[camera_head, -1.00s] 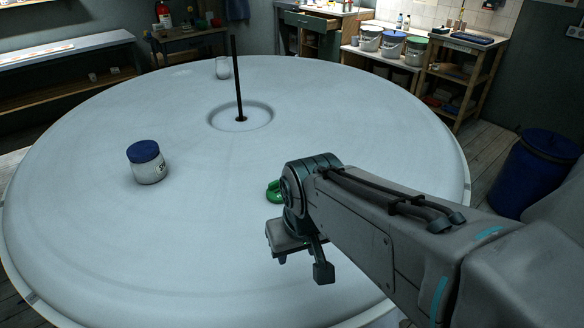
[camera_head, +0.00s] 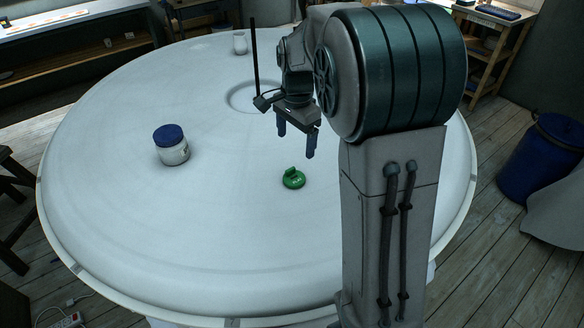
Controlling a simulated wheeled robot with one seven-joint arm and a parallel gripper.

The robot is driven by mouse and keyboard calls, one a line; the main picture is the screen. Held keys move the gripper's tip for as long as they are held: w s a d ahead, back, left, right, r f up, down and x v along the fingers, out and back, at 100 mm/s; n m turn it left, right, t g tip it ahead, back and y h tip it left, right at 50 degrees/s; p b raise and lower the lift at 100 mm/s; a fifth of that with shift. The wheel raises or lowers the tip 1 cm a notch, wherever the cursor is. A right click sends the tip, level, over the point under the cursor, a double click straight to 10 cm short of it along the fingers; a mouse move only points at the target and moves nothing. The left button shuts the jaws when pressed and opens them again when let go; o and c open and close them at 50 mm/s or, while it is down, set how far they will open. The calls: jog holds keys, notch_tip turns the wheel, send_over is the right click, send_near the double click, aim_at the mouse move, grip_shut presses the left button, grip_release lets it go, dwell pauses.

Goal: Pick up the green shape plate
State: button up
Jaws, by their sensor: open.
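The green shape plate (camera_head: 293,179) is a small, round, glossy green piece with a raised handle-like part on top. It lies on the white round table (camera_head: 210,240), right of the middle. My gripper (camera_head: 296,143) is open and empty, fingers pointing down. In the picture it is just above the green piece, apart from it. How far behind or above the piece it hangs is hard to tell.
A white jar with a blue lid (camera_head: 171,146) stands left on the table. A small pale cup (camera_head: 239,43) stands at the far edge. The front of the table is clear.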

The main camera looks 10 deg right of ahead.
jog(key=w+m, duration=0.1)
jog(key=w, duration=0.1)
jog(key=p, duration=0.2)
send_over(294, 178)
notch_tip(294, 178, down, 8)
jog(key=shift+w+f, duration=0.15)
jog(key=shift+f, duration=0.1)
jog(key=shift+f+p, duration=0.6)
jog(key=shift+f, duration=2.1)
jog(key=shift+c, duration=0.3)
jog(key=c, duration=1)
